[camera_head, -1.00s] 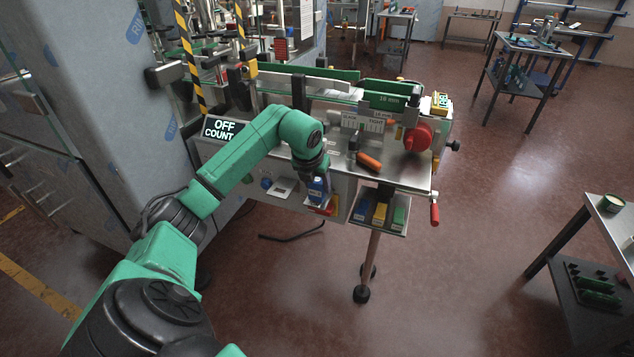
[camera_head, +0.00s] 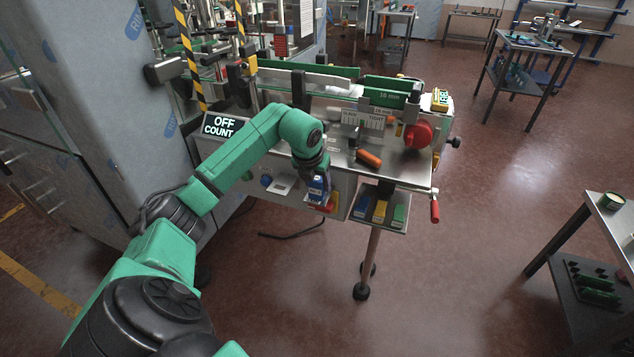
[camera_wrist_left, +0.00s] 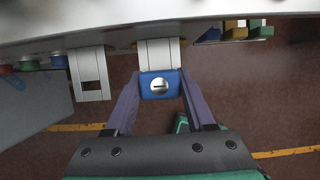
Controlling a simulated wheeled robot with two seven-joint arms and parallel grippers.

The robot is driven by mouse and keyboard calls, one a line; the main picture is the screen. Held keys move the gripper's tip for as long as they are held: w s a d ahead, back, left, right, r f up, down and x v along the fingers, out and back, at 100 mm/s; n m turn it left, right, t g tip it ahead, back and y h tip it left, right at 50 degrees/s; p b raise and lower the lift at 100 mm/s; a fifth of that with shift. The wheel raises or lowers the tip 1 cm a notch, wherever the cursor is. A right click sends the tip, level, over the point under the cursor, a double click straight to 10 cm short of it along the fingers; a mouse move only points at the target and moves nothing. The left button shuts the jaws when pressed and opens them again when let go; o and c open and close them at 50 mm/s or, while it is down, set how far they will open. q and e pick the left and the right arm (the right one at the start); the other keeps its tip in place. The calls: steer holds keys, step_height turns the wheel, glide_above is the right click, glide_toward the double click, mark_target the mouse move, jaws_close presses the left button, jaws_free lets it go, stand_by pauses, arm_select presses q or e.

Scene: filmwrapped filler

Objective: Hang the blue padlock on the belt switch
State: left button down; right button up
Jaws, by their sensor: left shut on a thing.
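My left gripper (camera_head: 317,180) is shut on the blue padlock (camera_head: 317,190), below the front edge of the machine bench. In the left wrist view the blue padlock (camera_wrist_left: 160,86) sits between the two fingers, its round keyhole face towards the camera. A pale grey bracket (camera_wrist_left: 160,52) stands directly beyond its top edge. I cannot tell whether the shackle is through anything. In the head view a red and yellow part, probably the belt switch (camera_head: 328,205), shows just behind the padlock and is partly hidden. My right gripper is not in view.
A second grey bracket with a slot (camera_wrist_left: 90,75) is left of the padlock. A small tray (camera_head: 391,224) with blue, yellow and green items is to the right. An orange handle (camera_head: 368,158) and red knob (camera_head: 418,135) are on the bench. Floor in front is clear.

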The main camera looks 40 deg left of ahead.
arm_select(q)
steer(key=shift+c, duration=0.8)
jaws_free()
steer(key=shift+f, duration=0.1)
